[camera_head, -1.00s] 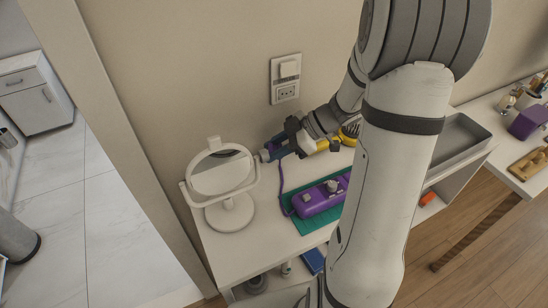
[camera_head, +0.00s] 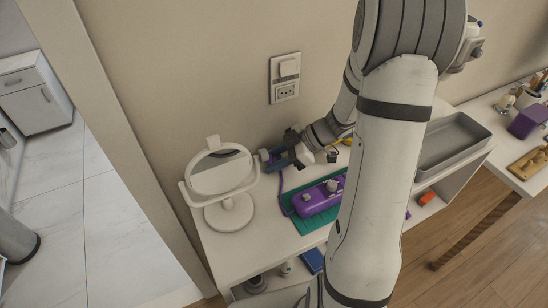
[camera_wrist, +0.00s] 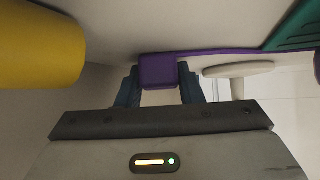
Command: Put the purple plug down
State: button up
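The purple plug (camera_wrist: 158,72) sits between the two blue fingertips of my gripper (camera_wrist: 159,80) in the wrist view, with both fingers against its sides. Its purple cord (camera_wrist: 225,52) runs right towards the green mat (camera_wrist: 296,28). In the head view my gripper (camera_head: 266,158) is low over the back of the white table, just right of the round mirror. The plug itself is hidden there. The cord (camera_head: 281,185) leads down to the purple device (camera_head: 318,198) on the green mat (camera_head: 312,225). I cannot tell whether the plug touches the tabletop.
The white round mirror (camera_head: 222,178) stands close left of my gripper. A yellow object (camera_wrist: 38,45) is near it in the wrist view. A wall socket (camera_head: 286,90) is above. A grey tray (camera_head: 452,145) is at the right. Bare tabletop (camera_head: 255,235) shows in front of the mirror.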

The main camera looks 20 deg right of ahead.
jog(key=o, duration=0.4)
jog(key=shift+r, duration=0.1)
jog(key=shift+r, duration=0.2)
jog(key=v, duration=1.2)
jog(key=shift+r, duration=0.35)
